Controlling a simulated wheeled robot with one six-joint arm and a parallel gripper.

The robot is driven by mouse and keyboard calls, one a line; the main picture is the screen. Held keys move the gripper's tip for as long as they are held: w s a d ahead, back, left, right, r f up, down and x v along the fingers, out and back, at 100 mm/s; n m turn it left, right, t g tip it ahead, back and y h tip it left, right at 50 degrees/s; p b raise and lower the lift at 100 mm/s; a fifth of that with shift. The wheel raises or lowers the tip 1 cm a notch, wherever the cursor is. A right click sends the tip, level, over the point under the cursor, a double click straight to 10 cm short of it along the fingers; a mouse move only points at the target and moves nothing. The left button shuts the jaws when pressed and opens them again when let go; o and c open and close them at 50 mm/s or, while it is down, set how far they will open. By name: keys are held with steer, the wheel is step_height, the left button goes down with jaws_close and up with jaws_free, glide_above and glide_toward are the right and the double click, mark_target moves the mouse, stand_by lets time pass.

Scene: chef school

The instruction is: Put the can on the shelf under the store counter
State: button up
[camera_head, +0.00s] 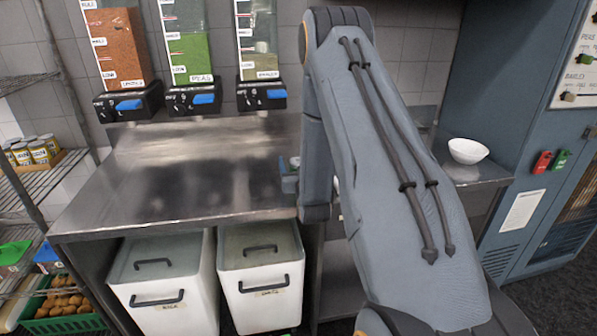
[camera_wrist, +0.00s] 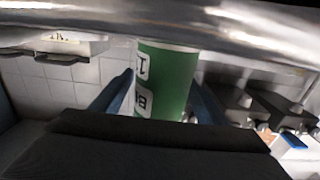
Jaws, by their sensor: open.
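A green can (camera_wrist: 168,80) with white label patches stands out in the wrist view, between the two blue fingers of my gripper (camera_wrist: 163,90). The fingers are open on either side of it; whether they touch it cannot be told. The can's end at the top of the picture meets a shiny metal surface. In the head view my arm hides the can and most of my gripper; a small part of the gripper (camera_head: 290,178) shows left of the arm over the steel counter (camera_head: 175,185). A metal shelf (camera_head: 338,285) shows below the counter, partly behind my arm.
Two white lidded bins (camera_head: 165,285) (camera_head: 262,275) stand under the counter. Dispensers (camera_head: 190,98) hang on the wall above it. A white bowl (camera_head: 467,151) sits at right. A wire rack with yellow-labelled cans (camera_head: 38,151) stands at left. The counter's left part is clear.

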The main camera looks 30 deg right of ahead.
steer(key=shift+w, duration=0.1)
steer(key=c, duration=1.4)
steer(key=shift+c, duration=0.4)
steer(key=shift+r, duration=0.15)
